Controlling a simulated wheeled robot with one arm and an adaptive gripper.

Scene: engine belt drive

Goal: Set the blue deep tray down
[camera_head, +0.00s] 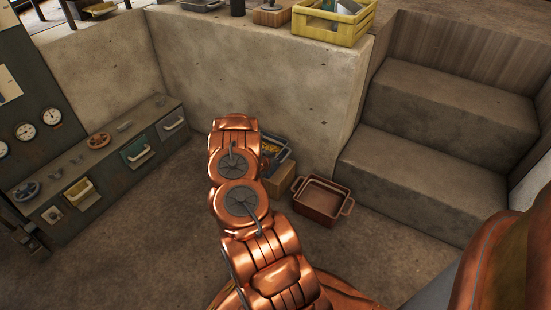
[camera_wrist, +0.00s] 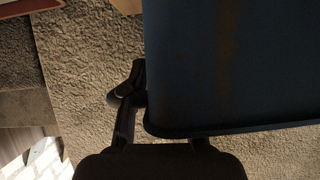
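The blue deep tray (camera_wrist: 230,65) fills the right of the wrist view, dark and very close. One finger of my gripper (camera_wrist: 142,100) lies against its left edge; the other finger is hidden behind the tray. The gripper appears shut on it. In the head view, a blue tray (camera_head: 288,154) with yellow contents shows just right of my copper arm, next to a cardboard box. My gripper is hidden behind the arm there. I cannot tell whether the tray touches the floor.
A reddish-brown tray (camera_head: 321,198) stands on the floor right of the cardboard box (camera_head: 279,181). Concrete steps (camera_head: 420,165) rise at the right. A low drawer cabinet (camera_head: 100,160) lines the left wall. A yellow crate (camera_head: 333,24) stands on the ledge above. The floor between is clear.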

